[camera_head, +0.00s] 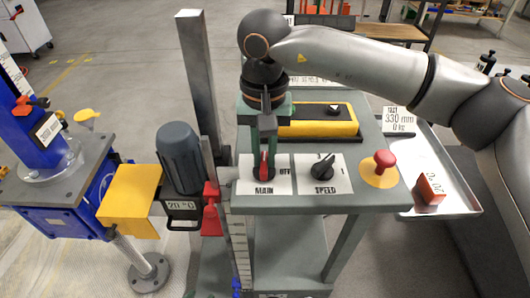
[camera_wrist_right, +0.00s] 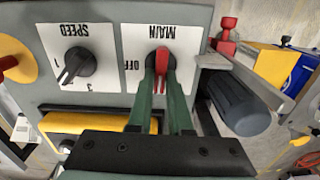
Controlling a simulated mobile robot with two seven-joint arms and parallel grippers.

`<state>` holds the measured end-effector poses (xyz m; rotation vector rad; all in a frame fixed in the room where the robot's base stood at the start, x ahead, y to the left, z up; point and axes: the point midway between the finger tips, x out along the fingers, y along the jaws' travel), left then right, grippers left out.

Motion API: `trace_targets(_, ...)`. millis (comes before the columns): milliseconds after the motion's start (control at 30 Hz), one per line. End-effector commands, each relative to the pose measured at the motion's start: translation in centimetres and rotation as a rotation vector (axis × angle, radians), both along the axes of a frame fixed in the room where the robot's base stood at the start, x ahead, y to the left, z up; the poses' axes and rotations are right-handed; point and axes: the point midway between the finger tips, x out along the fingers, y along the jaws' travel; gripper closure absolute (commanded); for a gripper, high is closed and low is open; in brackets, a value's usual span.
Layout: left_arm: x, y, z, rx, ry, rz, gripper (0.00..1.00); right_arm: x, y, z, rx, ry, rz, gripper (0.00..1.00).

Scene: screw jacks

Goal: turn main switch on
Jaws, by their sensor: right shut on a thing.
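The main switch is a red handle (camera_head: 264,164) on a dark round base, on the white plate marked MAIN and OFF (camera_head: 285,187) on the grey panel. The red handle also shows in the wrist view (camera_wrist_right: 162,57). My right gripper (camera_head: 265,155) comes down from above, its green fingers (camera_wrist_right: 162,80) shut on the handle from both sides. In the wrist view the handle lies along the fingers, not toward the OFF mark at its side. The fingers hide part of it. My left gripper is not in view.
Beside the switch is a black SPEED knob (camera_head: 322,171). Further right is a red mushroom button (camera_head: 384,160) on a yellow disc. A yellow box (camera_head: 316,122) lies behind. A grey motor (camera_head: 180,157) and a steel post (camera_head: 196,70) stand to the left.

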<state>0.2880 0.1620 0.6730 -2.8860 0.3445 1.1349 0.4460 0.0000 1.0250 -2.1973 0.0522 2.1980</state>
Motion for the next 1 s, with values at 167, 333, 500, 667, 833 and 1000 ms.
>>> trace_targets(167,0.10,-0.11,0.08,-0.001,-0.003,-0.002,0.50,0.01,0.06,0.09,0.001,-0.001,0.046,1.00)
trace_targets(333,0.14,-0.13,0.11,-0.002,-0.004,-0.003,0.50,0.01,0.07,0.11,0.002,-0.001,0.063,1.00)
trace_targets(500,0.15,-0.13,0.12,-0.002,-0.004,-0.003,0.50,0.01,0.07,0.11,0.002,-0.001,0.066,1.00)
trace_targets(667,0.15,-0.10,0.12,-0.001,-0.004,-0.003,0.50,0.01,0.07,0.11,0.002,-0.001,0.065,1.00)
trace_targets(833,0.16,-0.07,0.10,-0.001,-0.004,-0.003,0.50,0.01,0.07,0.10,0.001,-0.001,0.064,0.66)
trace_targets(1000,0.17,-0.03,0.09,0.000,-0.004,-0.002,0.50,0.00,0.06,0.05,0.001,-0.001,0.063,0.53)
